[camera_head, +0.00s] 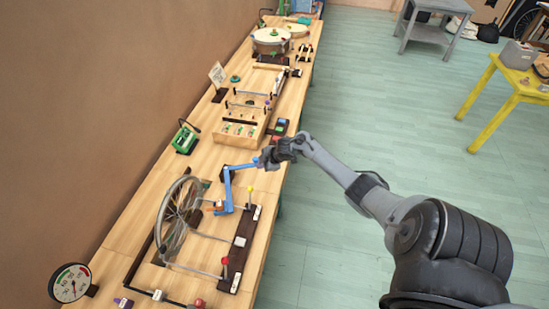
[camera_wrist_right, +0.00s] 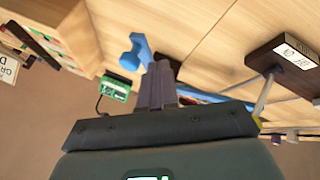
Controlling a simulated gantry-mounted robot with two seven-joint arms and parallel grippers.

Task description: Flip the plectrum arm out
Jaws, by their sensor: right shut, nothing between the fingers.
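The blue plectrum arm (camera_head: 227,184) stands beside the spoked wheel (camera_head: 178,218) on the bench, with its upper bar reaching right toward my gripper. My right gripper (camera_head: 266,160) is shut and empty at the outer end of that bar. In the right wrist view the closed fingers (camera_wrist_right: 160,72) are right next to a blue end piece (camera_wrist_right: 136,52); I cannot tell if they touch. Part of the blue bar (camera_wrist_right: 205,97) shows behind the gripper body, which hides the rest. My left gripper is in neither view.
A dark base with yellow and red knobbed levers (camera_head: 239,250) lies right of the wheel. A wooden box (camera_head: 240,128) stands farther back and a green device (camera_head: 185,139) near the wall. A dial gauge (camera_head: 70,283) is at the front left.

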